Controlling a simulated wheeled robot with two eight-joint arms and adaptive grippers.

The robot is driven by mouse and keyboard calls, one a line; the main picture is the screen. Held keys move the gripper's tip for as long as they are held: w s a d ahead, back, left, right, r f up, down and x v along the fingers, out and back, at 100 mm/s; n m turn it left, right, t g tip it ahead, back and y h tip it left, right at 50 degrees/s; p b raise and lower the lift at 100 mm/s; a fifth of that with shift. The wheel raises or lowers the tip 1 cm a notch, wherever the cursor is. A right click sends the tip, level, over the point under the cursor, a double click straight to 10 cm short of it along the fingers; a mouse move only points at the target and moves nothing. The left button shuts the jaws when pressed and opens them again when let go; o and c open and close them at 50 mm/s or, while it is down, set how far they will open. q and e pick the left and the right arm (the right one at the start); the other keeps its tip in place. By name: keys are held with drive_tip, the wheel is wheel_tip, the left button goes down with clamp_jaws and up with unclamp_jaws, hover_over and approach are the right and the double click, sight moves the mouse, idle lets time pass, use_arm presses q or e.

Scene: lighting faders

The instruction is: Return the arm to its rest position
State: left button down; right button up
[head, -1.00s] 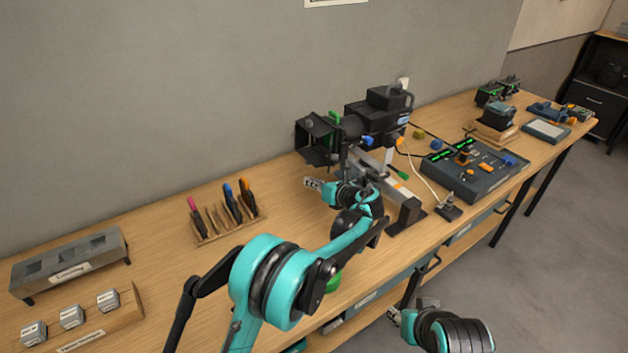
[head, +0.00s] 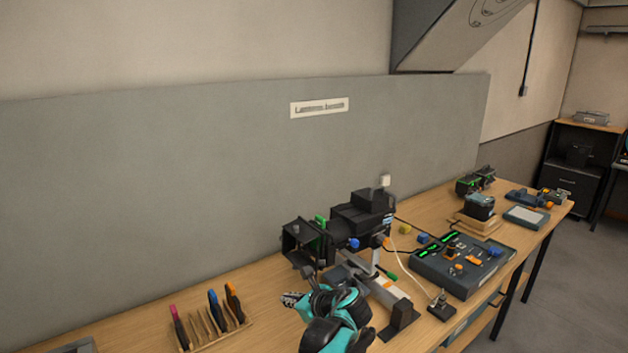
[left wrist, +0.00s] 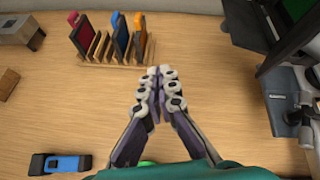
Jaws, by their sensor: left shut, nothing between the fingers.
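My left gripper (head: 293,299) is teal and grey and hangs over the bench in front of the black stage lantern (head: 350,220). In the left wrist view its fingertips (left wrist: 160,72) are together, with nothing between them, above bare wood. My left arm is cut off by the bottom edge of the head view. My right gripper is not in the head view now.
A wooden rack (head: 213,330) with colored-handled pieces stands left of my left gripper. A black and blue object (left wrist: 60,164) lies at lower left in the wrist view.

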use_arm(q)
drive_tip(key=s+a+n+g+h, duration=0.1)
drive_tip(key=s+a+n+h, duration=0.1)
drive_tip(key=s+a+n, duration=0.6)
drive_tip(key=s+a+n+g+h, duration=0.1)
drive_tip(key=s+a+n+h, duration=0.15)
drive_tip(key=s+n, duration=0.45)
drive_tip(key=s+f+n+h, duration=0.3)
drive_tip(key=s+n, duration=0.7)
drive_tip(key=s, duration=0.5)
drive_tip(key=shift+s+a+f+t, duration=0.2)
drive_tip(key=shift+a+f+t, duration=0.1)
drive_tip(key=shift+a+f, duration=0.2)
